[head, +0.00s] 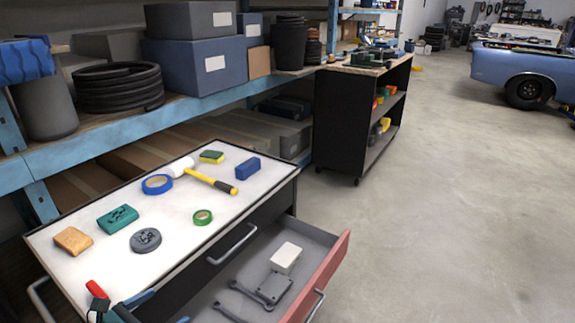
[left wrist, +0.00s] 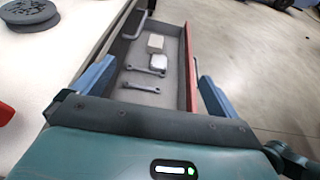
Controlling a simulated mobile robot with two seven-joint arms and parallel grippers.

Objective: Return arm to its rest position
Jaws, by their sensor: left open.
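My left gripper (head: 166,306) is at the bottom edge of the head view, near the front of the white-topped cabinet (head: 75,280). In the left wrist view its two blue fingers (left wrist: 155,88) are wide apart with nothing between them. Beyond them is the open drawer (left wrist: 172,100), which also shows in the head view with its red front (head: 325,275). In the drawer are a white block (head: 286,258) and grey metal tools or parts (head: 272,290). My right gripper is in neither view.
On the cabinet top are a mallet (head: 210,181), blue tape (head: 157,184), green tape (head: 203,217), a grey disc (head: 146,240), sponges and blocks. A red object (head: 97,290) is close to my gripper. Shelving (head: 120,135) stands behind; open floor (head: 440,200) lies right.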

